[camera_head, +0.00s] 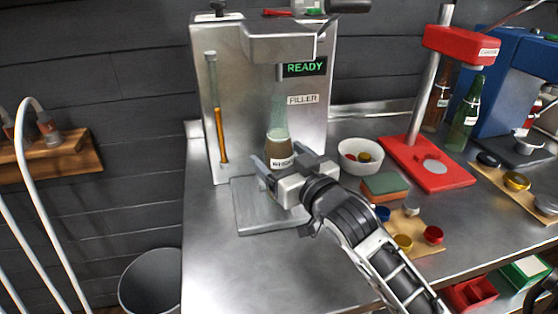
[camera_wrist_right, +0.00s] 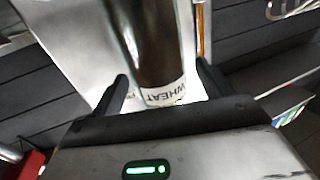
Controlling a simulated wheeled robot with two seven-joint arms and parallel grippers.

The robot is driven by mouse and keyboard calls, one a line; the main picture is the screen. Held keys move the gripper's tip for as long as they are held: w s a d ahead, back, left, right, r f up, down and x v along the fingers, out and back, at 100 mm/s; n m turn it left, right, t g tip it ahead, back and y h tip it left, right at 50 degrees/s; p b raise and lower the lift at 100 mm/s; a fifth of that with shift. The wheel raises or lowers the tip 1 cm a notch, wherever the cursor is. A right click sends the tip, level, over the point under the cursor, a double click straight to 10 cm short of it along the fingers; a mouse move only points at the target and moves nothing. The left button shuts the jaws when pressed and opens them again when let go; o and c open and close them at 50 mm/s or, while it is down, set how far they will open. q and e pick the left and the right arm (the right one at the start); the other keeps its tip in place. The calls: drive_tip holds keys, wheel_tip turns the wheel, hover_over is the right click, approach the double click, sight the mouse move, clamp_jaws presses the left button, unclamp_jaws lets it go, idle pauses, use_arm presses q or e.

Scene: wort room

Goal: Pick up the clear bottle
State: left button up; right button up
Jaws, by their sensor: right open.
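The clear bottle (camera_head: 278,122) stands upright under the filler's spout. Its upper part is see-through, with a pale foam band and brown liquid below. In the right wrist view the bottle (camera_wrist_right: 157,50) looks dark and bears a white label reading WHEAT. My right gripper (camera_head: 283,162) is open at the bottle's lower part. In the right wrist view its two fingers (camera_wrist_right: 163,78) lie on either side of the bottle, with a gap visible on each side. The bottle's base is hidden behind the gripper. My left gripper is not in view.
The steel filler (camera_head: 235,110) shows READY. To the right are a white bowl (camera_head: 360,166), a green-topped sponge (camera_head: 385,187), small caps on a wooden board (camera_head: 428,246), a red capper (camera_head: 430,172) and a green bottle (camera_head: 465,120). The counter's front left (camera_head: 225,270) is clear.

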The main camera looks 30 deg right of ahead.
sight(274, 149)
drive_tip(key=w, duration=0.3)
drive_tip(key=shift+w+a, duration=0.1)
drive_tip(key=shift+w, duration=0.05)
drive_tip(key=c, duration=1.2)
drive_tip(key=shift+r, duration=0.1)
drive_tip(key=shift+c, duration=1.4)
